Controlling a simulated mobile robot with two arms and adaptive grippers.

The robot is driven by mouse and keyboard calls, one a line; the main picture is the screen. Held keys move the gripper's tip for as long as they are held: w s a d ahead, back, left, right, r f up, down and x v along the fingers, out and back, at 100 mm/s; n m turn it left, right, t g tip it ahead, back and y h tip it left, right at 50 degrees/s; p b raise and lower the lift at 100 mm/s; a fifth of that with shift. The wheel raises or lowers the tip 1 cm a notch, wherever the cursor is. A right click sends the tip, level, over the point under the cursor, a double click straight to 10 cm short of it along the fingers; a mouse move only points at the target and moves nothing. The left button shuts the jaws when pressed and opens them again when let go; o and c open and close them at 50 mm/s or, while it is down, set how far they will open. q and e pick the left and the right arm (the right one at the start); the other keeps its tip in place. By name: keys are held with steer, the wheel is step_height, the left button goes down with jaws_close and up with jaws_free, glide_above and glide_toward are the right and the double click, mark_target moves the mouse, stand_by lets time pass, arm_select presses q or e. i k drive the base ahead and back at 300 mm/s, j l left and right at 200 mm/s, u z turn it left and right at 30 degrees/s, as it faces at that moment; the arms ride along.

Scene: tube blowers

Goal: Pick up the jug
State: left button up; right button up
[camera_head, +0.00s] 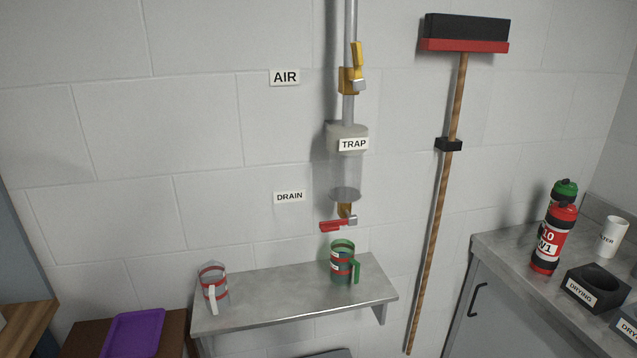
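Two jugs stand on a grey metal shelf (280,297) fixed to the wall. The green jug (342,267) has red bands, a pale label and a green handle on its right side. It stands near the back of the shelf, below the red drain valve (334,226). The clear greyish jug (207,287) has red bands and a white handle facing the front. It stands upright near the shelf's left end. Neither of my grippers shows in this view.
A clear trap (345,175) hangs on a pipe with a yellow valve (357,60). A purple tray (134,333) lies at lower left. A red bottle (553,235), white cup (612,237) and black drying holder (597,289) stand on the right counter (500,245).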

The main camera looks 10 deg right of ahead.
mark_target(342, 251)
steer(key=z, duration=3)
steer(key=u, duration=2.5)
steer(key=j+u, duration=0.1)
steer(key=j, duration=0.35)
steer(key=i+j+u, duration=0.1)
steer(key=j, duration=0.3)
steer(key=i+j+u, duration=0.1)
steer(key=j, duration=0.35)
